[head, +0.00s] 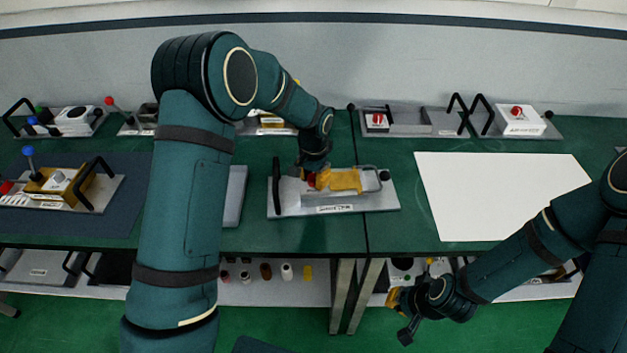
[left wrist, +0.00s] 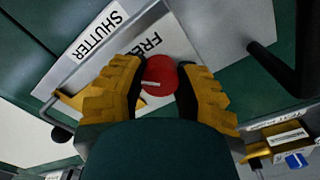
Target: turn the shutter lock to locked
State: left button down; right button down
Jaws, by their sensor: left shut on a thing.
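The shutter unit is a grey plate (head: 290,208) with a SHUTTER label (head: 335,208), in the middle of the green bench. Its lock is a round red knob (left wrist: 160,78) with a white pointer line, beside a partly covered label starting "FRE" (left wrist: 145,45). My left gripper (head: 325,181) reaches down over the plate; in the left wrist view its yellow fingers (left wrist: 158,92) are shut on the red knob from both sides. The pointer lies roughly level in that view. My right gripper (head: 402,312) hangs low before the bench; its fingers are too unclear to read.
A black handle (head: 277,182) rises at the plate's left end, close to my left gripper. A white sheet (head: 505,195) lies to the right. Other panels with knobs and handles stand along the back and left. A lower shelf (head: 275,291) holds small items.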

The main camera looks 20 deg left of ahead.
aim_at(314, 177)
pick_arm(q)
jog(key=n, duration=0.4)
jog(key=shift+n+b, duration=0.3)
jog(key=shift+b, duration=0.1)
jog(key=n, duration=0.4)
jog(key=shift+n, duration=0.3)
jog(key=c, duration=0.6)
grip_release()
jog(key=shift+r, duration=0.15)
notch_tip(314, 177, up, 12)
